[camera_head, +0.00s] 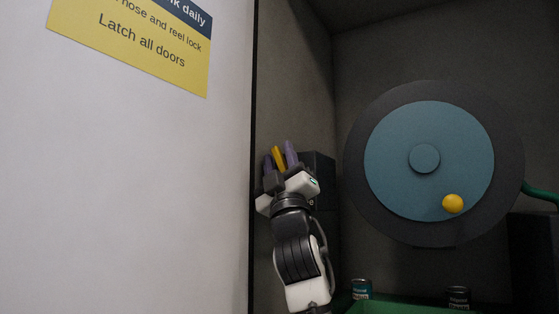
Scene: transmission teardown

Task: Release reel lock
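A yellow lever (278,158) stands up at a dark box (320,168) on the left inner wall; I take it for the reel lock. My gripper (279,158) is raised at the lever, with one purple finger on each side of it. I cannot tell whether the fingers press on the lever or stand slightly apart from it. The lever's lower end is hidden by my gripper. The reel (390,160), a blue disc with a dark rim and a yellow knob (453,203), is on the back wall to the right.
A green hose (541,193) leaves the reel's right side. A white panel (130,200) with a yellow sign (140,40) fills the left. Space between gripper and reel is clear.

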